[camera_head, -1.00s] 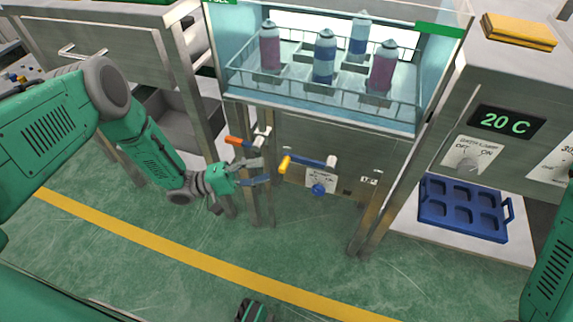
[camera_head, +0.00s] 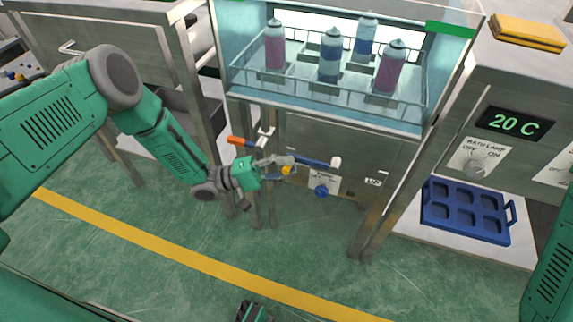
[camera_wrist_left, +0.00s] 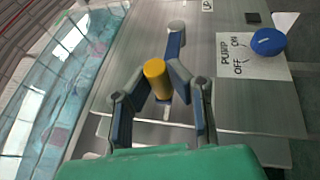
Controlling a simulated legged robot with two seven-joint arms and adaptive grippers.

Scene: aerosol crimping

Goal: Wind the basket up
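The basket (camera_head: 300,92) is a wire tray with several pink and blue spray cans, inside the glass-walled bath (camera_head: 235,90). Below the bath is a crank with a blue arm (camera_head: 318,161) and a yellow grip (camera_head: 287,170). My left gripper (camera_head: 284,167) is at this grip. In the left wrist view, the yellow grip (camera_wrist_left: 157,78) stands between the two fingers (camera_wrist_left: 157,88), which look open around it. The blue crank arm (camera_wrist_left: 175,45) runs to a pale hub (camera_wrist_left: 177,27). Contact with the grip cannot be made out.
An orange-handled lever (camera_head: 240,141) is just left of the crank. A blue pump knob (camera_head: 321,191) with an ON/OFF label sits below it. Steel legs (camera_head: 372,215) frame the bath. A blue tray (camera_head: 466,210) lies at the right. The floor in front is clear.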

